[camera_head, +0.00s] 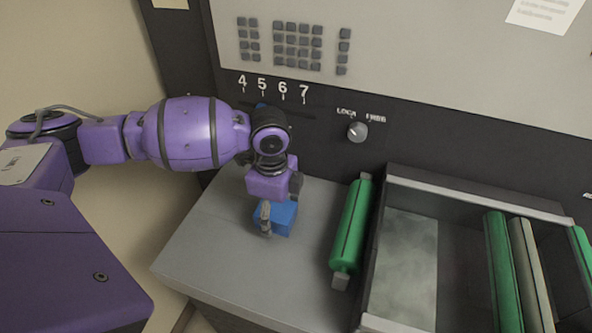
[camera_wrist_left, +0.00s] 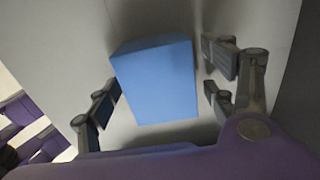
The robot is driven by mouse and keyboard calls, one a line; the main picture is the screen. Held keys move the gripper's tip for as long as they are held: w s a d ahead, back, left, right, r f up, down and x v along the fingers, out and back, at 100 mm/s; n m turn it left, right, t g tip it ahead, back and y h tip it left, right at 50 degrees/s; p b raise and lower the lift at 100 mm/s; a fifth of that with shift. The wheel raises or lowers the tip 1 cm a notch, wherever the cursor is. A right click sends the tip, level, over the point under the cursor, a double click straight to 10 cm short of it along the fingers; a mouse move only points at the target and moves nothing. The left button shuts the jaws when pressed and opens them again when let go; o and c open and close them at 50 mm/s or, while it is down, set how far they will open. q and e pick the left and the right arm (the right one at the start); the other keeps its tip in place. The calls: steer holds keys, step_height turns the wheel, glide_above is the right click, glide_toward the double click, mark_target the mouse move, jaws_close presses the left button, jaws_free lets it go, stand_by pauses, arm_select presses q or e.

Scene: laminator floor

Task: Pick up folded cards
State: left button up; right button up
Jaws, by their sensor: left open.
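A blue box-shaped block (camera_head: 283,218), the only thing here that could be the folded cards, stands on the grey machine top. It also shows in the left wrist view (camera_wrist_left: 156,82), upright between the fingers. My left gripper (camera_head: 279,207) is over the block from above, with one finger in front of it. In the left wrist view my left gripper (camera_wrist_left: 165,90) is open, with fingers on both sides of the block. A gap shows on the right side; the left fingers are close to its edge. My right gripper is not in view.
A green roller (camera_head: 351,226) lies right of the block, beside an open bay (camera_head: 378,270) with more green rollers (camera_head: 502,270). Behind stands a dark panel with a knob (camera_head: 357,131) and numbers. The grey top (camera_head: 215,240) is clear left of the block.

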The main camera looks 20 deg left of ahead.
arm_select(q)
steer(key=c, duration=1.3)
steer(key=shift+c, duration=0.8)
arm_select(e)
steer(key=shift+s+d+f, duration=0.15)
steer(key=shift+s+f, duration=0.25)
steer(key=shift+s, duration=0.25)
arm_select(q)
steer(key=shift+r, duration=0.1)
